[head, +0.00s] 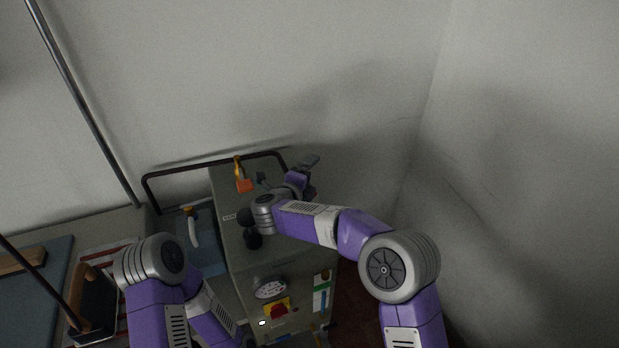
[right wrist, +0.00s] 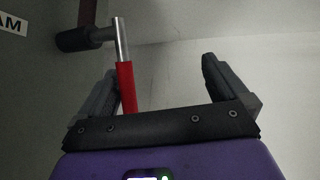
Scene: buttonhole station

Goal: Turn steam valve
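The steam valve shows in the right wrist view as a lever with a red grip (right wrist: 126,86) and a bare metal stem, joined to a dark pipe fitting beside a label ending in "AM". My right gripper (right wrist: 160,70) is open. The red grip is between its fingers, close to the left finger; I cannot tell whether they touch. In the head view my right gripper (head: 303,172) is at the far right side of the grey cabinet (head: 240,200), and the valve lever is hidden there. My left arm is at the lower left, its gripper not visible.
An orange fitting (head: 243,184) stands on the cabinet's far end. The near face carries a round gauge (head: 270,290) and a red-and-yellow switch (head: 278,308). A dark rail (head: 165,174) runs behind the cabinet. Bare walls stand behind and right.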

